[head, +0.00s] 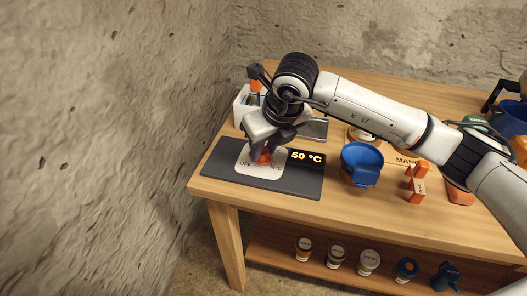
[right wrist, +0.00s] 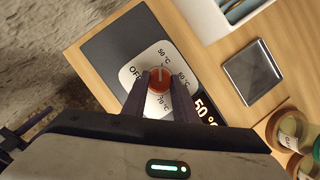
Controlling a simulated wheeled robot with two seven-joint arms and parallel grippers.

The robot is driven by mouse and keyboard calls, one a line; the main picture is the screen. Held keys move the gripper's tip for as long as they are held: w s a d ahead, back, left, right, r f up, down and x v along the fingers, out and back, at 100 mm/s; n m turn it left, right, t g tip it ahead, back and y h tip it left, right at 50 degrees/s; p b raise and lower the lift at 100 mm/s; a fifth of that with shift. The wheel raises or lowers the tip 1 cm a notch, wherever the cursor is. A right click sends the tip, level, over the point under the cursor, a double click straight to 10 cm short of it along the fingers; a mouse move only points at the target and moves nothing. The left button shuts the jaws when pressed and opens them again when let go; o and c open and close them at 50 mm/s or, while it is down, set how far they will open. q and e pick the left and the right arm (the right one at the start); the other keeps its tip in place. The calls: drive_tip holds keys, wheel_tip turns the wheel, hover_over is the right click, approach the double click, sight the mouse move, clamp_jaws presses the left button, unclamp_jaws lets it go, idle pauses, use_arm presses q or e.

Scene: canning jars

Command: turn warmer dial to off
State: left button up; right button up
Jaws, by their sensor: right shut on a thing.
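The warmer is a dark flat panel (head: 225,169) at the table's left front corner, with a white dial plate (head: 247,168) on it. The orange dial (head: 264,157) stands on this plate and shows more clearly in the right wrist view (right wrist: 159,79). Its white mark points towards the 50 °C label, and the display (head: 306,157) reads 50 °C. The OFF label (right wrist: 134,73) lies on the plate's left side. My right gripper (head: 267,149) points down with its fingers on either side of the dial, shut on it. My left gripper is out of view.
A white bin (head: 241,106) with tools stands behind the panel, and a grey metallic square (right wrist: 253,72) lies near it. A blue funnel-like vessel (head: 361,160) and orange-handled tongs (head: 417,182) are to the right. Several jars (head: 336,256) stand on the lower shelf.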

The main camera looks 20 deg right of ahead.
drive_tip(key=shift+f+n+b, duration=0.2)
drive_tip(key=shift+n+b, duration=0.1)
drive_tip(key=shift+n, duration=0.2)
drive_tip(key=n+y+b, duration=0.1)
drive_tip(key=n, duration=0.1)
drive_tip(key=shift+d+r+n+b, duration=0.1)
drive_tip(key=shift+d+n+b, duration=0.05)
drive_tip(key=shift+n+b, duration=0.2)
drive_tip(key=n, duration=0.1)
drive_tip(key=n+g+y+b, duration=0.1)
drive_tip(key=n, duration=0.1)
drive_tip(key=shift+w+d+r+n, duration=0.1)
drive_tip(key=shift+w+n, duration=0.05)
drive_tip(key=shift+n, duration=0.1)
drive_tip(key=shift+n+g+y, duration=0.5)
drive_tip(key=shift+n, duration=0.5)
drive_tip(key=n+g, duration=0.1)
drive_tip(key=n, duration=0.2)
drive_tip(key=shift+w, duration=0.1)
drive_tip(key=shift+n+g, duration=0.4)
drive_tip(key=shift+n, duration=0.4)
